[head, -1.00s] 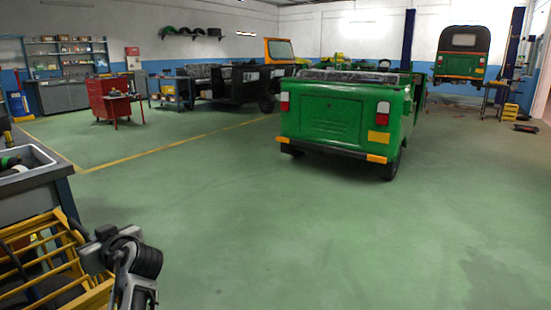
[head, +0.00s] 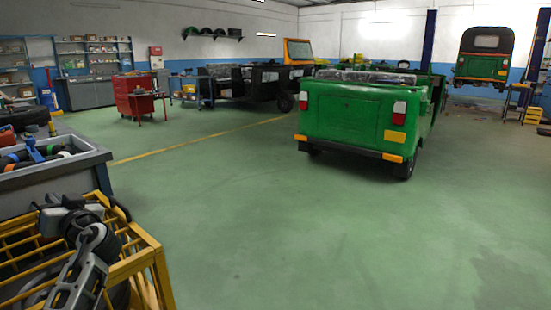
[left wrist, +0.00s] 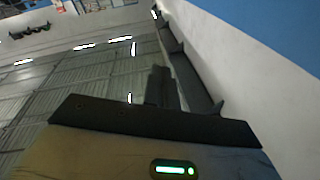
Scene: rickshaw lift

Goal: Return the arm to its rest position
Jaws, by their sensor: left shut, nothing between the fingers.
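My left arm (head: 85,245) rises from the bottom left of the head view, folded, in front of a yellow barred crate (head: 150,262). I cannot make out its fingertips there. In the left wrist view my left gripper (left wrist: 162,88) has its dark fingers together, with nothing between them. It points up toward the ceiling and the white wall. My right gripper is in neither view.
A grey tray (head: 92,163) with tools stands behind the crate at the left. A green rickshaw (head: 345,115) stands on the open floor, well away from my arm. A red tool cabinet (head: 128,93) is further back. The middle floor is clear.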

